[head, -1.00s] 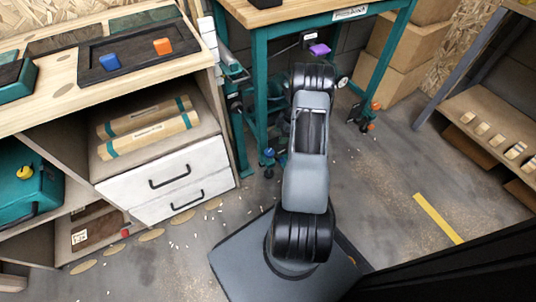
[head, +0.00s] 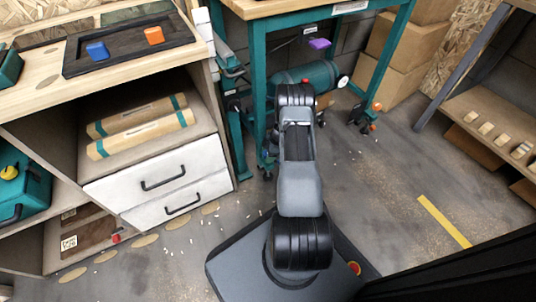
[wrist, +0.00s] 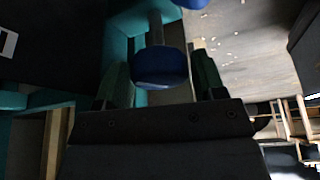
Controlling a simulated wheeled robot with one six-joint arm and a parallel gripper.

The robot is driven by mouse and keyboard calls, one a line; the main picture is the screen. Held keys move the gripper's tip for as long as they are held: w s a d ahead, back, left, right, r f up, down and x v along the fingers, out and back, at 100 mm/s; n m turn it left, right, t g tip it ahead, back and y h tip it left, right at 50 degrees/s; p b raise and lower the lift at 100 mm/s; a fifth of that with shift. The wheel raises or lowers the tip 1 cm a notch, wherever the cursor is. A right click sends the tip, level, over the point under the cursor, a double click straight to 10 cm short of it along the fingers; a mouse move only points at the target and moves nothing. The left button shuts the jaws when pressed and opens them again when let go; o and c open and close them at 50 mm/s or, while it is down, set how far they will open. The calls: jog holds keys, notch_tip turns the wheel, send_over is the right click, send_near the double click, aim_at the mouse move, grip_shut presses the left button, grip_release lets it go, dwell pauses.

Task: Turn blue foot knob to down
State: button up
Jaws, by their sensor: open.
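A blue knob (wrist: 160,68) on a short grey stem shows in the wrist view, between the two dark fingers of my gripper (wrist: 162,82). The fingers are apart, one on each side of the knob. I cannot tell whether either touches it. A second blue part (wrist: 190,4) is cut off at the top edge of that view. In the head view my arm covers my gripper, and I cannot make out the blue knob clearly beside the teal bench leg (head: 259,90).
The teal-framed bench (head: 318,12) stands ahead, with a teal tank (head: 318,76) under it. An orange knob (head: 376,106) is at its right foot. A cabinet with white drawers (head: 160,180) stands left. Cardboard boxes (head: 393,55) are behind. Floor on the right is clear.

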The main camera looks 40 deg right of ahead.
jog(key=shift+c, duration=0.2)
jog(key=c, duration=0.6)
jog(key=shift+o, duration=0.2)
jog(key=m+t, duration=0.1)
jog(key=m, duration=0.3)
jog(key=shift+h+b, duration=0.4)
jog(key=m+h, duration=0.1)
jog(key=m, duration=0.1)
jog(key=m+t, duration=0.1)
jog(key=m, duration=0.2)
jog(key=shift+m+h, duration=0.3)
jog(key=shift+h, duration=0.1)
jog(key=m+h, duration=0.1)
jog(key=m, duration=0.4)
jog(key=shift+t+h, duration=0.3)
jog(key=shift+h, duration=0.1)
jog(key=shift+m+h, duration=0.6)
jog(key=shift+m, duration=1.4)
